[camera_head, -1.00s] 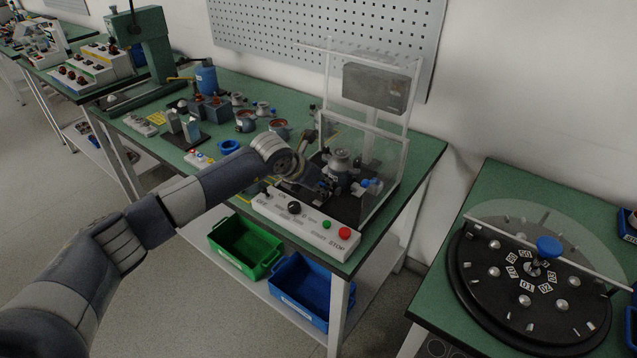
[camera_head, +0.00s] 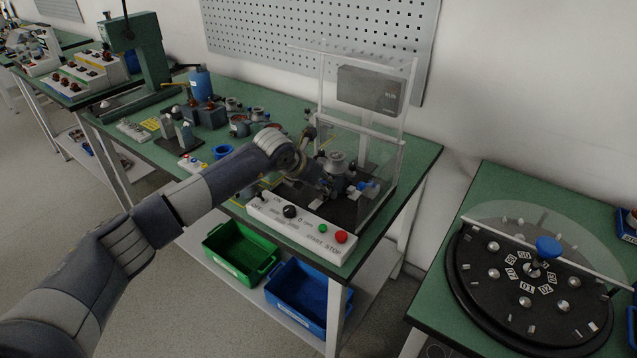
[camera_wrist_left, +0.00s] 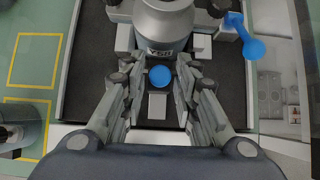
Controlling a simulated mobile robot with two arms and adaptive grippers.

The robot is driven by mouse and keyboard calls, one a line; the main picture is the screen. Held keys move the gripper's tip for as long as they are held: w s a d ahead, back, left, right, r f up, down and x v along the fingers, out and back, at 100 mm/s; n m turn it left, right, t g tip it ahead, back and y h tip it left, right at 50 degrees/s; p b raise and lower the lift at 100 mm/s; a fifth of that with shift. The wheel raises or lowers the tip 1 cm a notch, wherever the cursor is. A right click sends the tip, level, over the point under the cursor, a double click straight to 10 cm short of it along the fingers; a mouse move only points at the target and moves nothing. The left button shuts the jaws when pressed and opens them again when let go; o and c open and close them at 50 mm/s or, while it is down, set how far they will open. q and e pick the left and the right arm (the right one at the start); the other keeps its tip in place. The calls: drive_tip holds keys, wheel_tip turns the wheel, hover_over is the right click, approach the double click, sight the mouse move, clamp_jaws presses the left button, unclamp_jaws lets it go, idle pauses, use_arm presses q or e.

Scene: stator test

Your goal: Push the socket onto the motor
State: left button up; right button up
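The motor (camera_head: 336,160) is a grey metal cylinder standing upright on the dark base of the test stand. In the left wrist view its lower body (camera_wrist_left: 160,25) is at the top middle. A round blue knob, seemingly the socket (camera_wrist_left: 159,76), lies in front of the motor. My left gripper (camera_wrist_left: 159,70) has its fingers parted, one on each side of the blue knob, with narrow gaps showing. In the head view this gripper (camera_head: 318,182) is at the motor's left front, partly hidden by my own wrist. My right gripper is not in view.
A second blue knob (camera_wrist_left: 254,48) is right of the motor. A clear guard (camera_head: 365,150) surrounds the stand's back and right. A white control panel (camera_head: 300,226) runs along its front. Small parts and a blue ring (camera_head: 222,151) lie left on the green table.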

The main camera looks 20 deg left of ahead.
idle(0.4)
use_arm(q)
drive_tip(key=shift+s+a+r+p, duration=0.15)
drive_tip(key=shift+s+r+p, duration=0.1)
drive_tip(key=shift+r+p, duration=0.2)
drive_tip(key=p+v, duration=0.2)
drive_tip(key=v, duration=0.3)
drive_tip(key=shift+s, duration=0.15)
drive_tip(key=shift+f, duration=0.15)
